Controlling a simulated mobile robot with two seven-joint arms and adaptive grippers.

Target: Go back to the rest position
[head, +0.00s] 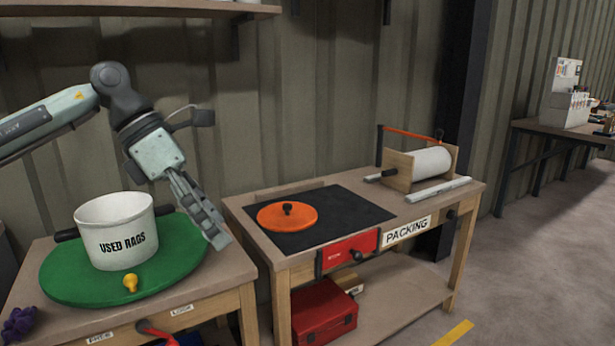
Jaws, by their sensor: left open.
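My left arm comes in from the left, and its gripper (213,236) points down over the right edge of a round green board (65,277). The jaws are open with nothing seen between them. The fingertips are close to the board's edge; I cannot tell if they touch it. A white bucket marked USED RAGS (117,232) stands upright on the board, left of the gripper. A small yellow knob-like piece (131,282) is on the board in front of the bucket. My right gripper is not in view.
The packing bench (465,196) to the right holds a dark mat (345,203) with an orange disc (287,216), and a paper roll holder (398,170). A red toolbox (322,312) sits on its lower shelf. A wall shelf (150,8) hangs above. Open floor lies at right.

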